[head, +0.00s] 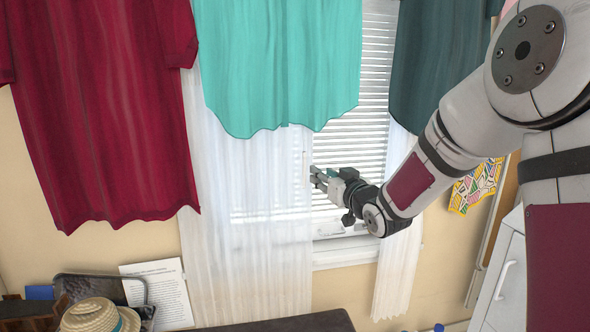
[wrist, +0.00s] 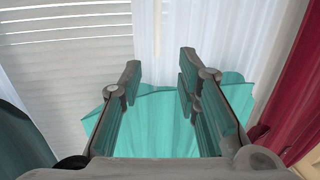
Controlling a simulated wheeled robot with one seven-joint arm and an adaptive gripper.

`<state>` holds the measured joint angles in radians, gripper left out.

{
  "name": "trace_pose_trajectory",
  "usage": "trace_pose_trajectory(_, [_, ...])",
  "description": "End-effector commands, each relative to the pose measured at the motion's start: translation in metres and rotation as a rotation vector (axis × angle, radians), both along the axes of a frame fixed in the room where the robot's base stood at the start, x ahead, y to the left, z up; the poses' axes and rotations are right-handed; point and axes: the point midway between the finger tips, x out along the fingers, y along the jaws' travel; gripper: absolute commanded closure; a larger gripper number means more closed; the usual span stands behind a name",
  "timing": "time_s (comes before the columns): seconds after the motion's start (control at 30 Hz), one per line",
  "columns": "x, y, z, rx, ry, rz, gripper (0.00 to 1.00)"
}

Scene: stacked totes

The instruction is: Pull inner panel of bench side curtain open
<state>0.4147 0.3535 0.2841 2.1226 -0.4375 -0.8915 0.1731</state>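A white sheer curtain panel (head: 245,235) hangs left of the window, its inner edge lying over the blinds. It also shows in the wrist view (wrist: 215,35), spanning the upper middle and right. A second white panel (head: 398,265) hangs at the window's right side, partly hidden by my arm. My gripper (head: 314,177) is in front of the blinds, beside the left panel's inner edge. In the wrist view my gripper (wrist: 159,65) has its fingers spread with a gap between them. A pale vertical strip of the curtain's edge shows beyond that gap; I cannot tell whether anything touches it.
A teal shirt (head: 278,60) hangs above my gripper and fills the wrist view's lower middle. A red shirt (head: 100,110) hangs left, a dark green one (head: 440,55) right. A dark bench top (head: 290,323), straw hat (head: 95,316) and paper sheet (head: 160,292) are below. White blinds (head: 345,155) cover the window.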

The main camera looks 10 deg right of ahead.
Motion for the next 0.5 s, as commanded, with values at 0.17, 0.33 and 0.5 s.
trace_pose_trajectory(0.17, [0.014, 0.002, -0.001, 0.009, -0.015, 0.006, 0.70])
trace_pose_trajectory(0.33, [0.042, 0.008, -0.001, 0.009, -0.016, 0.007, 0.70])
trace_pose_trajectory(0.5, [0.075, 0.016, -0.001, 0.008, -0.016, 0.007, 0.70])
